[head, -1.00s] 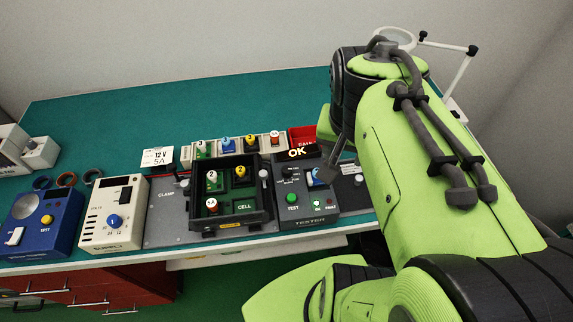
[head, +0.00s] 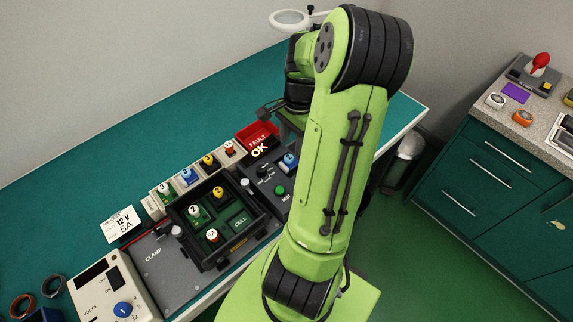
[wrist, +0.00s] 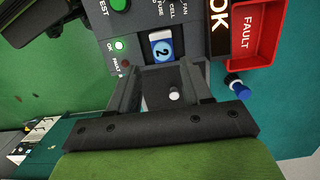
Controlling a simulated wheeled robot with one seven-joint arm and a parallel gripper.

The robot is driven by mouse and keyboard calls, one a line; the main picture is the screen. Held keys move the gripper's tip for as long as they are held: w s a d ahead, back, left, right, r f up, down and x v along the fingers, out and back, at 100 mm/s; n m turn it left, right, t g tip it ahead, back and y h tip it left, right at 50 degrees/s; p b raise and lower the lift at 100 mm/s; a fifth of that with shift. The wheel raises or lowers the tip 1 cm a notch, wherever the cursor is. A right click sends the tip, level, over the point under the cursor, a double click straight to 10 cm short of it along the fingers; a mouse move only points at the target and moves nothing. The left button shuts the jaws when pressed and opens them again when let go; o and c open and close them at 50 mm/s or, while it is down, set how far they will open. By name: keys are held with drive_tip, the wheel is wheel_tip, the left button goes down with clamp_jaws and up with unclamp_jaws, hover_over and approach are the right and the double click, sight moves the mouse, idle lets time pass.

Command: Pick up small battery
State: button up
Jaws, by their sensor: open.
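A small blue block marked 2 (wrist: 162,50) sits in a slot of the dark tester (wrist: 136,44) in the wrist view, and I take it for the small battery. It also shows in the head view as a blue and white piece (head: 290,160) in the tester (head: 262,190), partly beside my arm. My gripper (wrist: 162,78) is open and empty. Its two fingers point toward the tester, with the blue block just beyond and between their tips in the picture. In the head view my gripper is mostly hidden near the tester's far side.
A black box (head: 207,264) holds green, yellow and red pieces; its compartment marked CELL looks empty. A rack (head: 160,196) with coloured pieces stands behind it. A red FAULT bin (wrist: 258,32) and a blue-and-white cylinder (wrist: 239,88) lie beside the tester. A grey-topped cabinet (head: 480,118) stands right.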

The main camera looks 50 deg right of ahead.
sight(289, 157)
drive_tip(key=f, duration=0.5)
drive_tip(key=f+b, duration=0.1)
drive_tip(key=f, duration=0.1)
drive_tip(key=shift+w+a+f, duration=0.3)
drive_tip(key=shift+a+f, duration=0.05)
drive_tip(key=c, duration=0.9)
